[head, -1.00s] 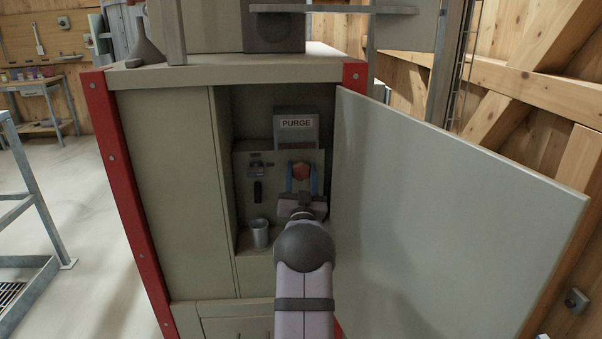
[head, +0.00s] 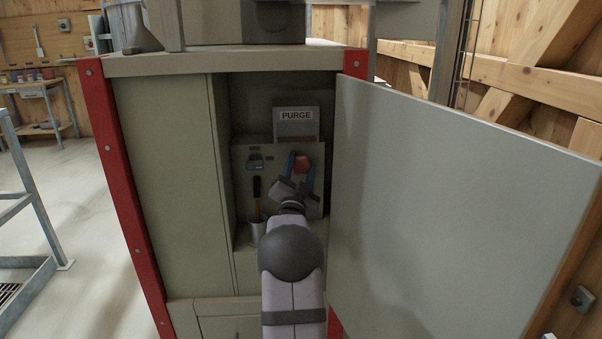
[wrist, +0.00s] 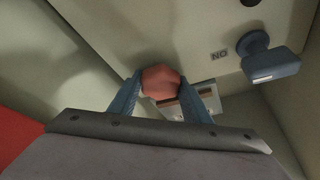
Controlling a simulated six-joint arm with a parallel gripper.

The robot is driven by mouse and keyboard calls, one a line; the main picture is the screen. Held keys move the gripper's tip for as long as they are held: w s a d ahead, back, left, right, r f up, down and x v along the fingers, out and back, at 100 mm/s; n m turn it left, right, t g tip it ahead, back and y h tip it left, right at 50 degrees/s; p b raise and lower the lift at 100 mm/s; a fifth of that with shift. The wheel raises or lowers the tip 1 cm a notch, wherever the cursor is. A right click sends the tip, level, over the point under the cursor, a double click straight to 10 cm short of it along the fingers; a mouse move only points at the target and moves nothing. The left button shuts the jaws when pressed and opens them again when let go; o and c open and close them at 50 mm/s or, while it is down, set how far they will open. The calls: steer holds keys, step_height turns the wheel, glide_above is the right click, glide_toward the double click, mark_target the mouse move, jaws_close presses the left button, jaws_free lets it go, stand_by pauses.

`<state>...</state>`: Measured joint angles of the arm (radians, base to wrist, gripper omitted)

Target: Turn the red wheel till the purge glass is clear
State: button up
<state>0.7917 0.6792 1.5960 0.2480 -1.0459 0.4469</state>
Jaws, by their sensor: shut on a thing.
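The red wheel (head: 302,164) is a small faceted knob on the grey panel inside the open cabinet. It also shows in the wrist view (wrist: 160,82). My gripper (head: 301,165) has its two blue fingers on either side of the wheel and is shut on it. In the head view the gripper is tilted. A grey box marked PURGE (head: 296,116) sits above the wheel. Left of the wheel, an orange streak (head: 258,210) shows below a black spout (head: 256,187), above a metal cup (head: 257,231). I cannot pick out the purge glass for certain.
The grey cabinet door (head: 450,200) stands open close to my arm's right. A cabinet side wall (head: 221,150) bounds the recess on the left. In the wrist view a blue fitting (wrist: 270,62) sticks out near a label reading NO (wrist: 219,55).

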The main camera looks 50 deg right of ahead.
steer(key=m+g+b, duration=0.2)
steer(key=m, duration=0.3)
steer(key=shift+f+m, duration=0.1)
steer(key=shift+m, duration=0.3)
steer(key=m+g, duration=0.1)
steer(key=m, duration=0.2)
steer(key=m+g+y, duration=0.1)
steer(key=m, duration=0.1)
steer(key=shift+m, duration=0.4)
steer(key=m+y+p, duration=0.1)
steer(key=m, duration=0.1)
steer(key=m+y+p, duration=0.1)
steer(key=m+p, duration=0.1)
steer(key=m, duration=0.1)
steer(key=shift+r+m+g+y, duration=0.2)
steer(key=shift+m+g+y, duration=0.1)
steer(key=shift+y, duration=0.1)
steer(key=shift+f+m+y+p, duration=0.2)
steer(key=shift+m+y+p, duration=0.7)
steer(key=shift+m, duration=0.6)
steer(key=o, duration=1)
steer(key=shift+o, duration=0.2)
